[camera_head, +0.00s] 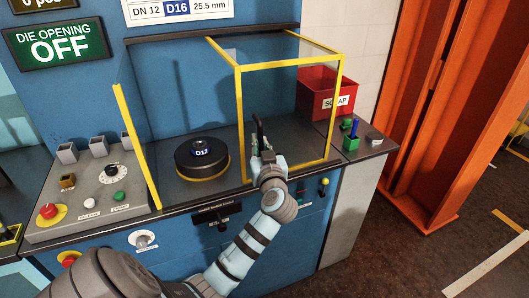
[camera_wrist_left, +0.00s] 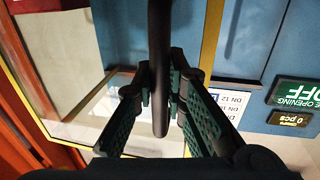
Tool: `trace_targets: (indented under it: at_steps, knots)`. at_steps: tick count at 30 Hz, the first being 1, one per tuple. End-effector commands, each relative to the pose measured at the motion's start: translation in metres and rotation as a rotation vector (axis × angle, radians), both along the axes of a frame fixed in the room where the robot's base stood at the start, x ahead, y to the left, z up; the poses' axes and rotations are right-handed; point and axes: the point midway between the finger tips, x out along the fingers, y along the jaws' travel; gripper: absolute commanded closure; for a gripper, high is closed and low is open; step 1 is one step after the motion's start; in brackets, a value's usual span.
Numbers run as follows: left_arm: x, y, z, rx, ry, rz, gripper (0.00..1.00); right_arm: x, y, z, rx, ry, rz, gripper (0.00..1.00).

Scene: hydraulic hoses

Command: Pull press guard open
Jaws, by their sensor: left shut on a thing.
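The press guard (camera_head: 239,105) is a clear panel box with a yellow frame, standing at the right part of the press bed. Its yellow frame also shows in the wrist view (camera_wrist_left: 210,38). A black upright handle (camera_head: 258,128) stands at its front left corner. My left gripper (camera_head: 257,150) is shut on this handle. In the left wrist view the dark bar of the handle (camera_wrist_left: 159,45) runs between the two fingers (camera_wrist_left: 160,85). The die marked D12 (camera_head: 202,160) sits on the bed left of the guard, uncovered. My right gripper is not in view.
A control panel (camera_head: 90,190) with a red button and knobs is at the left, beside a slanted yellow bar (camera_head: 137,145). A red scrap bin (camera_head: 318,92) stands behind the guard. A small green holder (camera_head: 351,143) is at the right. An orange frame (camera_head: 450,110) stands farther right.

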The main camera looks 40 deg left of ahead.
Motion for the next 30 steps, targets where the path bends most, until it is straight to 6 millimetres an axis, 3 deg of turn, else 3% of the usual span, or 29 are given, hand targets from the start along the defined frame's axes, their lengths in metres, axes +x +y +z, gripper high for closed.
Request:
trace_targets:
  at_steps: [10,11,15,24,30]
  knots:
    - [0.001,0.0,0.0,-0.002,0.002,0.0,1.0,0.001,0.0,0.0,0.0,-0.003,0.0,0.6]
    - [0.001,-0.001,0.0,-0.002,0.001,0.0,0.85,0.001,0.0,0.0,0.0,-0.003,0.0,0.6]
    - [0.001,-0.001,0.0,-0.002,0.001,0.0,0.67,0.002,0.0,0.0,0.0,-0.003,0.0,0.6]
    - [0.0,-0.003,0.0,-0.002,0.0,-0.001,0.67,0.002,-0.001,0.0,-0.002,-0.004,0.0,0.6]
    - [-0.022,-0.033,-0.002,-0.007,0.0,-0.002,0.67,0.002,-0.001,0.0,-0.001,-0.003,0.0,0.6]
